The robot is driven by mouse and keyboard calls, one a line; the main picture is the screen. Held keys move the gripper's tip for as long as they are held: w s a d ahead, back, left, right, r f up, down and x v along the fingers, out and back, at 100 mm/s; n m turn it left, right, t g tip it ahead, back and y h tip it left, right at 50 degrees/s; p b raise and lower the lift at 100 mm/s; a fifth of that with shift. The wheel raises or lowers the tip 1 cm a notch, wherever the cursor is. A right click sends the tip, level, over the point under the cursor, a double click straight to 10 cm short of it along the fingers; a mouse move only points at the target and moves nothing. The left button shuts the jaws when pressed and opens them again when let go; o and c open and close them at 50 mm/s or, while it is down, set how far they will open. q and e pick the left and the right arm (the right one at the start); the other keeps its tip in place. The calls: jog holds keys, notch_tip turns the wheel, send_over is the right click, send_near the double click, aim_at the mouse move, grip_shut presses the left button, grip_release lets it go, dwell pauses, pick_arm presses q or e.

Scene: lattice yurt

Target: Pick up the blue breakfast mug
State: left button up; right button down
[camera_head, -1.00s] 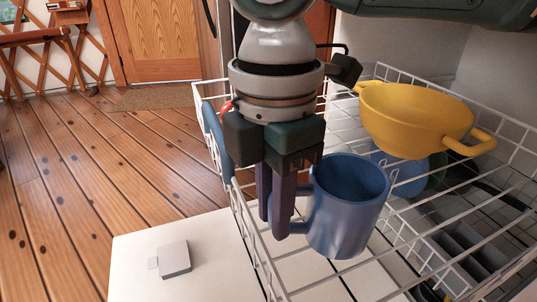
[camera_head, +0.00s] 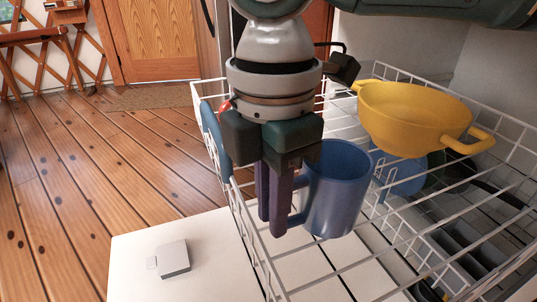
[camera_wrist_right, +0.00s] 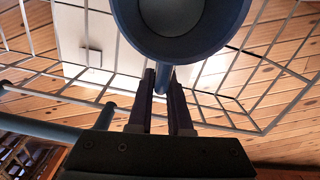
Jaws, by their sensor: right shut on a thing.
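The blue mug (camera_head: 336,192) is upright, a little above the floor of the white wire rack (camera_head: 250,243). My right gripper (camera_head: 272,228) points down at the mug's left side, with its dark purple fingers shut on the handle. In the right wrist view, the mug (camera_wrist_right: 228,30) fills the top middle, and its handle runs down between the fingertips of the right gripper (camera_wrist_right: 160,82). Part of the handle is hidden by the fingers. My left gripper is not in view.
A yellow two-handled bowl (camera_head: 415,115) sits in the rack right of the mug. Blue dishware (camera_head: 405,182) shows below it, and a blue rounded piece (camera_head: 216,140) stands at the rack's left side. A white panel (camera_head: 140,245) lies left of the rack; wooden floor (camera_head: 100,170) is open beyond.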

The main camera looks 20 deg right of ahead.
jog(key=shift+r, duration=0.2)
notch_tip(320, 180, up, 20)
jog(key=p, duration=0.8)
jog(key=shift+f, duration=0.15)
